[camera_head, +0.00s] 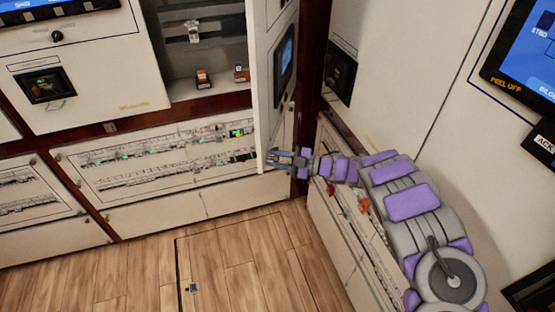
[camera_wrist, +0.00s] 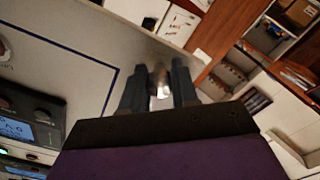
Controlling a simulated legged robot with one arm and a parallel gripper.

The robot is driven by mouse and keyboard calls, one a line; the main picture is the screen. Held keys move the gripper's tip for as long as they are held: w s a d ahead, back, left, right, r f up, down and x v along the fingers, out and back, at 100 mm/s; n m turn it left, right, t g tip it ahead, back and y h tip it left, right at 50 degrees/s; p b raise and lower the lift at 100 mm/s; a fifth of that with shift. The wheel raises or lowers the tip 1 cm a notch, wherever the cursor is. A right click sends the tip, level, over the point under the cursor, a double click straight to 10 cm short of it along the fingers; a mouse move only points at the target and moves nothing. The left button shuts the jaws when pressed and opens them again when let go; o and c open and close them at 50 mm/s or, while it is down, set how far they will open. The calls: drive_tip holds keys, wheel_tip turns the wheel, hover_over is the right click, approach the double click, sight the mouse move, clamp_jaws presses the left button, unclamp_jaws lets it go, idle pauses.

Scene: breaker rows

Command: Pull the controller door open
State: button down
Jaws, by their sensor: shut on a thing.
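The controller door (camera_head: 262,85) is a pale panel with a dark screen on its face. In the head view it stands swung out from its cabinet (camera_head: 207,50), whose grey inside shows to its left. My gripper (camera_head: 280,160) is at the door's lower edge. In the wrist view the two dark fingers (camera_wrist: 160,88) are on either side of a small shiny metal part (camera_wrist: 161,84), seemingly the door's handle, and are shut on it. The fingers partly hide the handle, and its shape is unclear.
Breaker rows (camera_head: 160,155) run along the low panel below the cabinet. Orange-topped items (camera_head: 203,79) stand on the cabinet shelf. A white wall panel with a screen (camera_head: 520,50) is close on the right. The wooden floor (camera_head: 225,255) in front is clear.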

sight(266, 148)
drive_tip(key=c, duration=1.2)
unclamp_jaws()
drive_tip(key=shift+a+f, duration=0.1)
drive_tip(key=o, duration=0.4)
drive_tip(key=shift+d, duration=0.35)
drive_tip(key=shift+c, duration=0.2)
drive_tip(key=shift+a+r, duration=0.1)
drive_tip(key=shift+r, duration=0.1)
wheel_tip(266, 148, up, 4)
drive_tip(key=shift+f+p, duration=0.15)
drive_tip(key=shift+p, duration=0.85)
drive_tip(key=s+d+p, duration=0.4)
drive_tip(key=s, duration=1.1)
drive_tip(key=shift+s+r+p, duration=0.3)
drive_tip(key=shift+r+p, duration=0.1)
drive_tip(key=shift+r, duration=0.05)
drive_tip(key=shift+c, duration=0.4)
